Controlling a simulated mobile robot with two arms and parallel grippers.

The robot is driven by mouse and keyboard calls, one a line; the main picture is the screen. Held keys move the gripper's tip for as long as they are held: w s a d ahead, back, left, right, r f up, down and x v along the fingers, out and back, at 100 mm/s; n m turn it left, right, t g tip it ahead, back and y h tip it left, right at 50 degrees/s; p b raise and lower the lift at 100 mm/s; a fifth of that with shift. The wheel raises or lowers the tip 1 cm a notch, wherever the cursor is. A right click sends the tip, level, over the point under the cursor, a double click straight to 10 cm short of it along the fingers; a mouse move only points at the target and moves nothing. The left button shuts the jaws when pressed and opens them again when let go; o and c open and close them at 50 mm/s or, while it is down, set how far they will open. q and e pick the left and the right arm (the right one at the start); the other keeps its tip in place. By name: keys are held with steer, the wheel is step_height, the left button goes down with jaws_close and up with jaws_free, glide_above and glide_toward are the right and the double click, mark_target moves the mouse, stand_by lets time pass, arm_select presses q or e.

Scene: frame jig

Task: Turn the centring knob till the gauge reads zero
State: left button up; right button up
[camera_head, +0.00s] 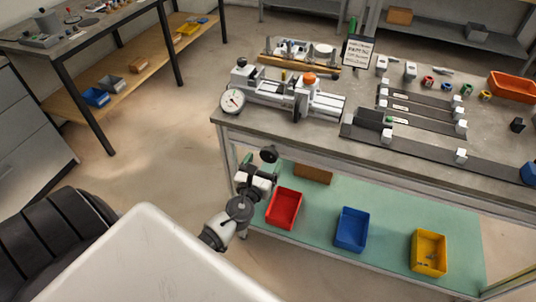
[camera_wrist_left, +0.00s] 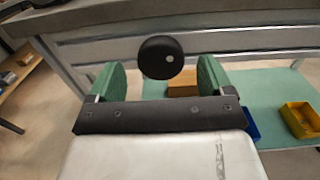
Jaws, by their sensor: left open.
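A round black knob (camera_head: 268,154) with a pale dot shows by the bench's front edge. In the left wrist view the knob (camera_wrist_left: 160,57) appears between the fingers of my left gripper, with a visible gap on both sides. My left gripper (camera_head: 262,169) is open, with green finger pads, and is below the bench top's front edge. Whether the knob lies at fingertip depth or beyond I cannot tell. The white-faced dial gauge (camera_head: 232,101) stands at the left end of the jig (camera_head: 275,92) on the bench; its reading is too small to make out. My right gripper is out of view.
The bench top (camera_head: 290,132) overhangs my left gripper. On the green lower shelf are a red bin (camera_head: 284,209), a blue bin (camera_head: 351,229), a yellow bin (camera_head: 429,252) and a brown block (camera_head: 313,174). Open floor lies left of the bench.

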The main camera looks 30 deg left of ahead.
mark_target(267, 156)
arm_select(q)
steer(key=shift+x, duration=1.65)
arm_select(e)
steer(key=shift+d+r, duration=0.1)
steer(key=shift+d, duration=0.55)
arm_select(q)
steer(key=c, duration=0.8)
steer(key=shift+c, duration=0.3)
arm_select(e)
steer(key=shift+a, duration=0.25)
